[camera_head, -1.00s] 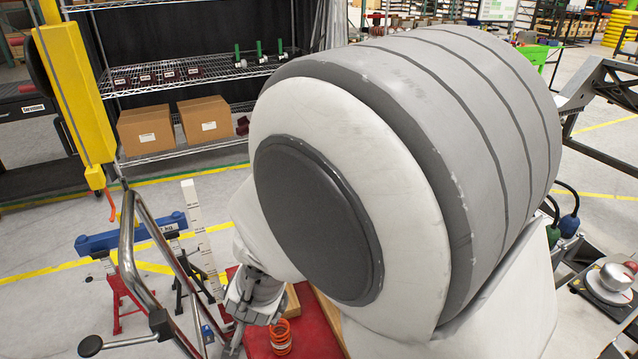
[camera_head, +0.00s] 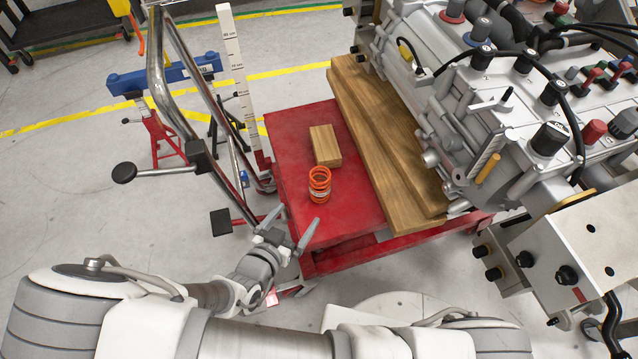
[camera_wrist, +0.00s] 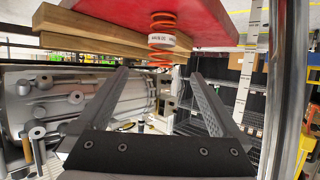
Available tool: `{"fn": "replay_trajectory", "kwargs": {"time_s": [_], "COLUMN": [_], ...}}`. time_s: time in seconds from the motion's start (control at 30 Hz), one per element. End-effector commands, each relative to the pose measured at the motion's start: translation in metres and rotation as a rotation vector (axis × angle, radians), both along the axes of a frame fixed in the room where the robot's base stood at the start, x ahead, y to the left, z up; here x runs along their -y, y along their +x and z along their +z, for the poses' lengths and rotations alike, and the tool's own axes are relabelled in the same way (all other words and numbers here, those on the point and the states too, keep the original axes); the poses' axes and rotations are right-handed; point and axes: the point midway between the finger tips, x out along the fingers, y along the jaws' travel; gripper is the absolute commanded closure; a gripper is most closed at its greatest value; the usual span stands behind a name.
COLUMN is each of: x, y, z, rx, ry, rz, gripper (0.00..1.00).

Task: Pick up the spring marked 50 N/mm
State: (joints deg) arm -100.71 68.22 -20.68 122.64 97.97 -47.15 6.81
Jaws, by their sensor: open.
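An orange coil spring (camera_head: 319,185) stands upright on the red platform (camera_head: 290,160), near its front-left part. In the wrist view the spring (camera_wrist: 162,42) appears upside down, with a white band around its middle. The print on the band is too small to read with certainty. My gripper (camera_head: 296,222) is open and empty at the platform's near-left edge, short of the spring. In the wrist view the spring lies beyond the gap between my fingertips (camera_wrist: 160,73), roughly centred and apart from both fingers.
A small wooden block (camera_head: 325,146) lies just behind the spring. Long wooden beams (camera_head: 385,140) lie to the right, beside a large grey machine (camera_head: 450,90). A metal handle frame (camera_head: 185,95) and a white measuring post (camera_head: 236,75) stand to the left.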

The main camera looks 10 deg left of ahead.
Motion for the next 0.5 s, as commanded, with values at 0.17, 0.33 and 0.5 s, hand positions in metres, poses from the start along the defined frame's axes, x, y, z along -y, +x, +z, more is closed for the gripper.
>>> {"fn": "replay_trajectory", "kwargs": {"time_s": [0.17, 0.33, 0.5], "x": [0.008, 0.013, 0.018], "y": [0.034, 0.068, 0.093], "z": [-0.017, -0.032, -0.041], "rx": [0.002, 0.001, -0.002], "ry": [-0.003, -0.002, -0.001], "rz": [-0.002, -0.001, -0.001], "gripper": [0.0, 0.0, 0.0]}}
